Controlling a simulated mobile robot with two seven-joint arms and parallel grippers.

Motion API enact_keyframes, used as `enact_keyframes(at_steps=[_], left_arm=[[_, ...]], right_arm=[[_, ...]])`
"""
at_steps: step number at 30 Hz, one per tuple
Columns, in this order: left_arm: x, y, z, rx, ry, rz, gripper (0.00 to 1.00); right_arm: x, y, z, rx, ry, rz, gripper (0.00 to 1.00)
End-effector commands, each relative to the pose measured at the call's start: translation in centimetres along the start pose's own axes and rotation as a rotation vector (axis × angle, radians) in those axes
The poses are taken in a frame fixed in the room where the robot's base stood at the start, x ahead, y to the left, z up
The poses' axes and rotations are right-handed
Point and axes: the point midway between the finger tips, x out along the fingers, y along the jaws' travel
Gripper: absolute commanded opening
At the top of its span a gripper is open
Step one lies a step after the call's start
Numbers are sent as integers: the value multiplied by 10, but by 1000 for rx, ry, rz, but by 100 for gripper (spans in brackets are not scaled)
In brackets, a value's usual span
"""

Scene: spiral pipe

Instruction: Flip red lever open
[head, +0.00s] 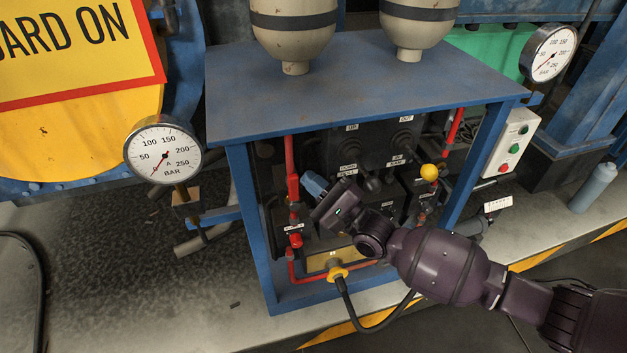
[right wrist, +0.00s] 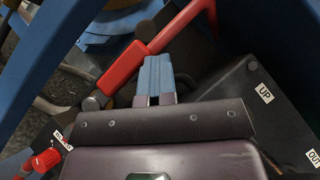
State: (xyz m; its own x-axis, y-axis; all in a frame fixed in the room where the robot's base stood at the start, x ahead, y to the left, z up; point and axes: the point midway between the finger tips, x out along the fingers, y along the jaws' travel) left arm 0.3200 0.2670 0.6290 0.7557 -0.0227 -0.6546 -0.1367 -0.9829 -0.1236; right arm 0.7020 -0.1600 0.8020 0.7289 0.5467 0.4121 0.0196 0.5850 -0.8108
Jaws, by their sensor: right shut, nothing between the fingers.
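The red lever (head: 293,187) is at the left inside of the blue frame, on a thin red vertical pipe (head: 289,152). In the right wrist view a thick red bar that looks like the lever's handle (right wrist: 121,66) lies slanted, just left of the fingertips. My right gripper (head: 312,184) reaches in from the right, to the right of the lever. Its blue-grey fingers are together and empty. They show in the right wrist view (right wrist: 155,72), close beside the red bar; I cannot tell whether they touch it. My left gripper is not in view.
The blue table-like frame (head: 350,75) surrounds the work space. Inside are a black control box (head: 370,145) with labelled levers, a yellow knob (head: 429,172) and a lower red valve (head: 295,240). A pressure gauge (head: 163,150) stands left of the frame. A yellow cable connector (head: 337,272) sits low in front.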

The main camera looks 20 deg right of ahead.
Motion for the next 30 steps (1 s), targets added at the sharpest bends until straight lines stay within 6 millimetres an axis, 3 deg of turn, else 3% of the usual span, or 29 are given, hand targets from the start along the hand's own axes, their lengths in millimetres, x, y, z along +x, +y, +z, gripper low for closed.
enact_keyframes(at_steps=[5, 21, 30], left_arm=[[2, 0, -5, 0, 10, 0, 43], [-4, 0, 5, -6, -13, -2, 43], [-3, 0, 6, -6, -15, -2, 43]], right_arm=[[-6, -2, 3, 1, -7, -3, 0], [-95, 0, 0, 0, 1, 0, 0], [-109, -1, -1, 0, 0, -1, 0]])
